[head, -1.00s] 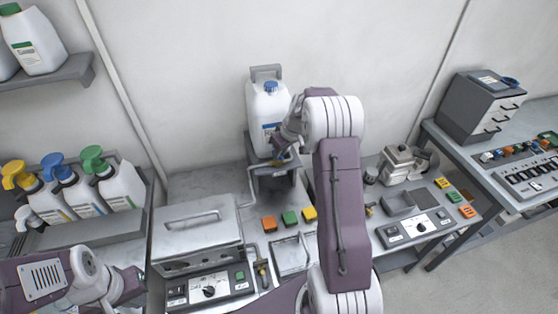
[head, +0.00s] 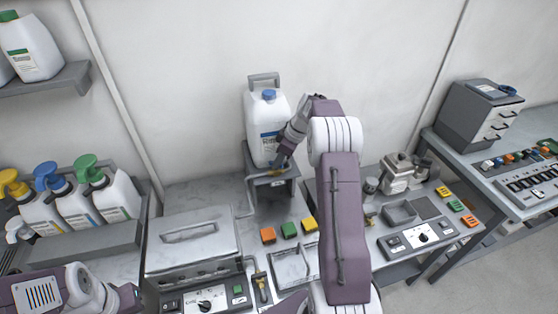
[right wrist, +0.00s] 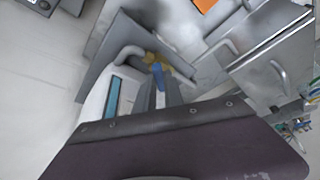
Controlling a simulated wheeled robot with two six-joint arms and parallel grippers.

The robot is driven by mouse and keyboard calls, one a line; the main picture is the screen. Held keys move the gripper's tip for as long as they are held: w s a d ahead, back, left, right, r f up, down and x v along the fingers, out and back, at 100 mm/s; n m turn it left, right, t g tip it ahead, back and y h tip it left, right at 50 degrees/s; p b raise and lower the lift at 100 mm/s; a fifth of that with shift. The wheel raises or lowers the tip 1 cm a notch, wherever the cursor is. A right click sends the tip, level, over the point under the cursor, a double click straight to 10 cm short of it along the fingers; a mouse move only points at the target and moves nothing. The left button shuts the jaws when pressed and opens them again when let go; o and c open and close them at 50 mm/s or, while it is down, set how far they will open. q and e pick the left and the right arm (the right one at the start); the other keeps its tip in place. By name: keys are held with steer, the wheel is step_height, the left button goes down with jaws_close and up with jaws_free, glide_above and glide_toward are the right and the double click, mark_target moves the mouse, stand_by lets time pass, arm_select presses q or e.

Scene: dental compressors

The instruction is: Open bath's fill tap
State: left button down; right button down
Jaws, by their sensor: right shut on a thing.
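The bath (head: 190,243) is a metal box with a closed, handled lid, behind a front control panel. A white jug (head: 262,125) with a blue cap stands upright on a grey stand behind it. The fill tap, brass with a blue lever (right wrist: 158,76), is at the jug's stand; in the head view its brass part (head: 275,172) is small and partly hidden. My right gripper (head: 281,163) is shut on the blue lever, which shows between the fingers in the right wrist view. My left gripper (head: 130,296) is at the lower left, away from the tap; its jaws are unclear.
Orange, green and yellow blocks (head: 289,230) lie on the bench before the stand. A pipe (head: 250,197) runs from the stand toward the bath. Pump bottles (head: 80,205) stand at left. Small equipment (head: 397,176) is to the right of my right arm.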

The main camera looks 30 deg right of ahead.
stand_by(0.3)
steer(key=c, duration=1.4)
jaws_free()
steer(key=shift+c, duration=0.2)
steer(key=b+v, duration=0.1)
steer(key=v, duration=0.8)
